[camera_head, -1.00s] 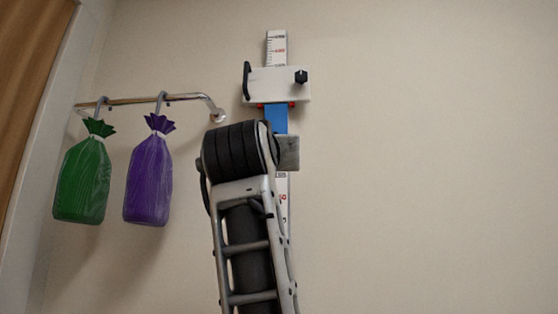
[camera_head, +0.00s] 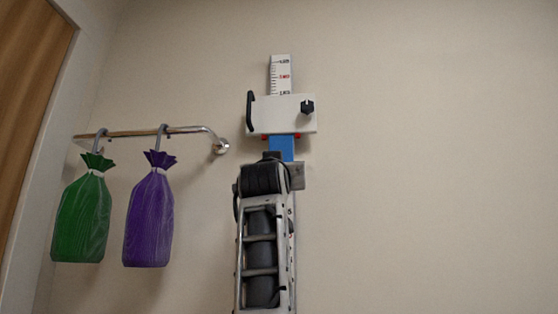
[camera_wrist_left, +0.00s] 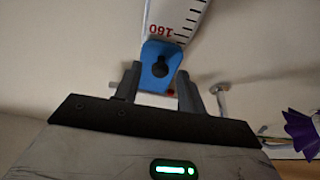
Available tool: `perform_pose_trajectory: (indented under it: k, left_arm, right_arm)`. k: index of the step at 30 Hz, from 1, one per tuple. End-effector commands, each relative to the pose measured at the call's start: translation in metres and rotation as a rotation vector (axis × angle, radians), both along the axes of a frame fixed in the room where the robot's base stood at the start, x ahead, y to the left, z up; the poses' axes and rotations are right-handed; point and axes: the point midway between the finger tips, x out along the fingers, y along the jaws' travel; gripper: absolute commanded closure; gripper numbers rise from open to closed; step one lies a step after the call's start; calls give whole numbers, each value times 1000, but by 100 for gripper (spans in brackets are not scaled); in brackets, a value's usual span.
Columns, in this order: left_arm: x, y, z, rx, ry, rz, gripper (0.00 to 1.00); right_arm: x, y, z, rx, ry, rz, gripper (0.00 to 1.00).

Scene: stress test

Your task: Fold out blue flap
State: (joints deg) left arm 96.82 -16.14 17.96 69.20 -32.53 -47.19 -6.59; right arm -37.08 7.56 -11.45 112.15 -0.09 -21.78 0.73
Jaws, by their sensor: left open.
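The blue flap (camera_head: 282,148) hangs below a white box (camera_head: 285,122) on a white measuring rule on the wall. Its lower part is hidden by my arm in the head view. In the left wrist view the blue flap (camera_wrist_left: 160,55) shows a dark keyhole-shaped mark and points towards me. My left gripper (camera_wrist_left: 158,72) is open, with one finger on each side of the flap's lower end. I cannot tell whether the fingers touch it. My right gripper is not in view.
A black knob (camera_head: 308,107) and a black handle (camera_head: 250,112) are on the white box. A metal rail (camera_head: 135,132) at the left holds a green bag (camera_head: 82,220) and a purple bag (camera_head: 149,220). The wall at the right is bare.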

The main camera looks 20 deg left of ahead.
Motion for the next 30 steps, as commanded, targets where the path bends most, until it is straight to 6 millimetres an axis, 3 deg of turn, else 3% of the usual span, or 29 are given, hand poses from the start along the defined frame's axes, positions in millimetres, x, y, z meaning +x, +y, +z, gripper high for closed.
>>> perform_pose_trajectory:
  k: [13,17,18,30]
  left_arm:
    - [10,3,4,0,-1,0,60]
    - [10,3,4,0,-1,0,96]
    - [10,3,4,0,-1,0,100]
    - [4,1,9,-13,49,-2,100]
  right_arm:
    - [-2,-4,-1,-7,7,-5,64]
    - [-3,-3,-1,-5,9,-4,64]
    - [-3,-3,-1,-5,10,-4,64]
    - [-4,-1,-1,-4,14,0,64]
